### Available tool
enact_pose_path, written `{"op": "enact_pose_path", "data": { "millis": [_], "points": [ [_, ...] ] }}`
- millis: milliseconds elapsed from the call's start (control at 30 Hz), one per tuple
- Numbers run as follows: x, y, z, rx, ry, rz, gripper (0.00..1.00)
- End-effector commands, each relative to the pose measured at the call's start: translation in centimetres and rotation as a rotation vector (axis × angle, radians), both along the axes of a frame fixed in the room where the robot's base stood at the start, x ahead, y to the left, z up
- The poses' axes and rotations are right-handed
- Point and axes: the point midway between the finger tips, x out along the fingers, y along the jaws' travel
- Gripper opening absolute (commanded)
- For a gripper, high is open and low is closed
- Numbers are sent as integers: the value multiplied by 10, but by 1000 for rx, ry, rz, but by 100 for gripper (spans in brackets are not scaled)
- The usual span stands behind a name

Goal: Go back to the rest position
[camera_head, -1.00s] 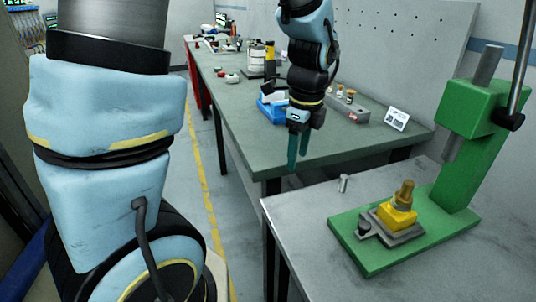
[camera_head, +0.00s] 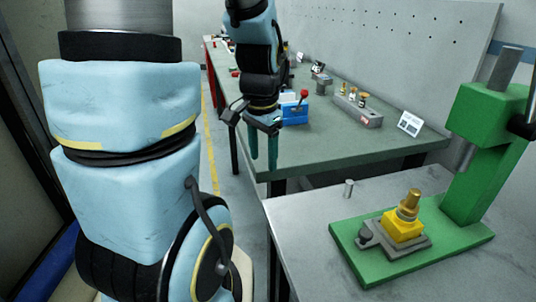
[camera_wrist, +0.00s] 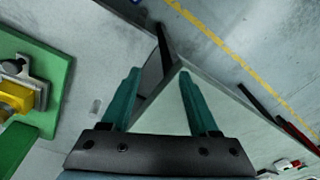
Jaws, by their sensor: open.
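My gripper (camera_head: 263,150) hangs with its two green fingers pointing down, near the front left corner of the green-topped bench, left of the grey table. In the wrist view my gripper (camera_wrist: 158,100) shows its fingers wide apart with nothing between them. Below the gap are the bench corner and the grey floor.
The grey table (camera_head: 300,215) carries a green press (camera_head: 480,215) with a yellow block (camera_head: 403,230) and a small metal cylinder (camera_head: 348,188). The green-topped bench (camera_head: 340,150) holds a blue box (camera_head: 294,112), a grey rack (camera_head: 358,112) and a white sign (camera_head: 410,123). A yellow floor line (camera_head: 211,150) runs left.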

Motion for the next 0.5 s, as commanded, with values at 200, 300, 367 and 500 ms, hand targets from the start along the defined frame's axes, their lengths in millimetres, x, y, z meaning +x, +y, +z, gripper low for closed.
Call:
{"op": "enact_pose_path", "data": {
  "millis": [200,300,367,500],
  "points": [
    [0,1,0,-2,0,16,61],
    [0,1,0,-2,0,14,61],
    [0,3,0,-3,-1,28,61],
    [-3,25,-1,-28,-6,242,61]
  ]
}}
